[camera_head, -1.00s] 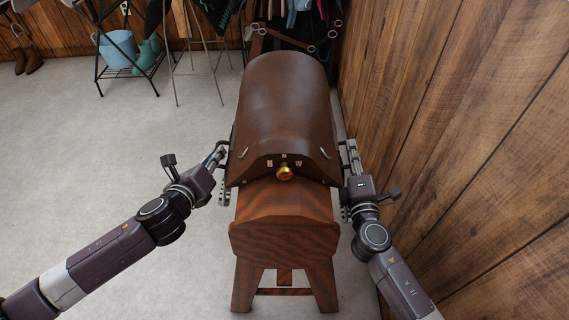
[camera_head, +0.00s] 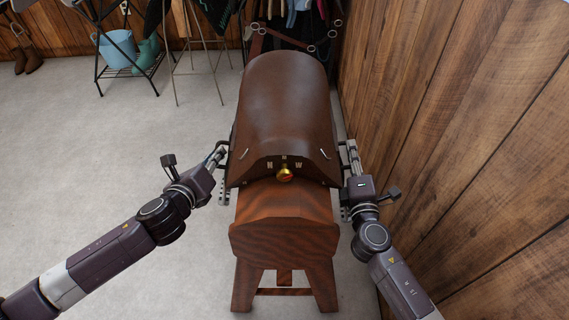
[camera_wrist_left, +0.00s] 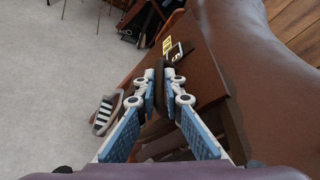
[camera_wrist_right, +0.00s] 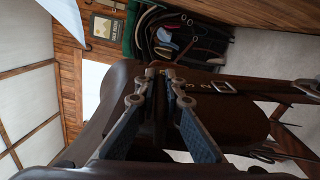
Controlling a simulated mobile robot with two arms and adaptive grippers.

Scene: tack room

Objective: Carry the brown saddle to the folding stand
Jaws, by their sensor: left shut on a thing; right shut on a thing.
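The brown saddle (camera_head: 285,105) lies over a wooden rack (camera_head: 284,240) with splayed legs, directly in front of me. Its near edge has pale letters and arches over a brass knob (camera_head: 285,174). My left gripper (camera_head: 222,150) is at the saddle's left side. In the left wrist view it is shut on a dark loop (camera_wrist_left: 159,88) at that side. My right gripper (camera_head: 351,150) is at the right side, shut on a dark part of the saddle (camera_wrist_right: 160,90), partly hidden by the fingers. A thin-legged stand (camera_head: 197,72) at the back left may be the folding stand; its top is cut off.
A wood-plank wall (camera_head: 440,120) runs close along the right, near my right arm. At the back left a black rack (camera_head: 98,68) holds a light-blue bucket (camera_head: 118,48) and teal boots (camera_head: 147,53). Hanging gear (camera_head: 300,15) is behind the saddle. The floor (camera_head: 110,155) at left is clear.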

